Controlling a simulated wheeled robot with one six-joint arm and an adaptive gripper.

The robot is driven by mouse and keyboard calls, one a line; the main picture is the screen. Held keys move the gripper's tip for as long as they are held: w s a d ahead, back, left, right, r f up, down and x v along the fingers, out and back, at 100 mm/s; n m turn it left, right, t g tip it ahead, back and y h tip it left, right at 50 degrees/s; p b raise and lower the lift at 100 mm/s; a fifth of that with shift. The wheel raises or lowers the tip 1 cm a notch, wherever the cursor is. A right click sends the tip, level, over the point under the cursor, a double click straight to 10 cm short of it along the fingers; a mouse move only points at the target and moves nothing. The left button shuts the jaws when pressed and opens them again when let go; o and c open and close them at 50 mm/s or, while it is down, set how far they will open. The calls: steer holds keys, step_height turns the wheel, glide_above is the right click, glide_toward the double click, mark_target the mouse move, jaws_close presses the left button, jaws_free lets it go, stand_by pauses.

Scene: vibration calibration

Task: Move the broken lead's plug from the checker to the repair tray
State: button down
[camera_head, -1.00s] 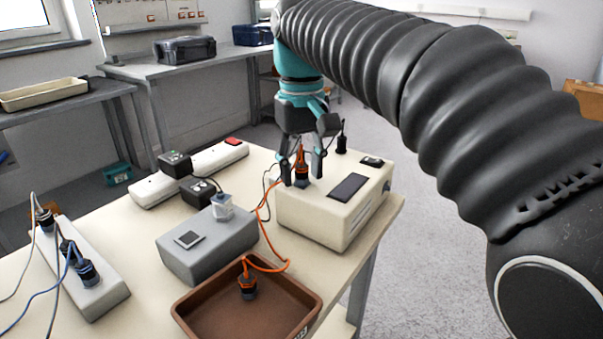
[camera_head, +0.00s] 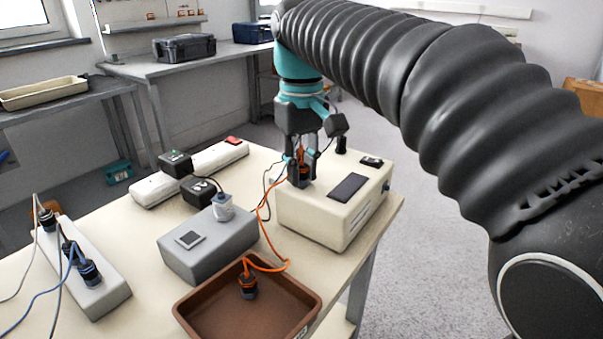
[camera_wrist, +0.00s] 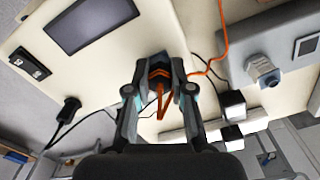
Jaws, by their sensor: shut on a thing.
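My gripper (camera_head: 301,174) is shut on an orange-and-black plug (camera_wrist: 160,72) at the left part of the cream checker (camera_head: 318,221). The plug is upright, mostly hidden between the fingers in the head view; I cannot tell whether it is still seated in the checker. An orange lead (camera_head: 264,226) runs from it over the checker's edge to a second orange-and-black plug (camera_head: 248,287), which is in the brown repair tray (camera_head: 190,306) at the front of the table. The checker has a dark screen (camera_head: 347,187) and a black plug (camera_head: 341,145) at its back.
A grey box (camera_head: 205,255) with a pale plug stands left of the checker. A white power strip (camera_head: 221,157) and black adapters (camera_head: 198,192) are behind.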

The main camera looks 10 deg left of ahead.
steer(key=shift+n+p, duration=0.85)
steer(key=shift+n, duration=1.25)
steer(key=shift+n, duration=0.5)
steer(key=shift+n, duration=0.8)
steer(key=n, duration=0.4)
steer(key=shift+n, duration=1)
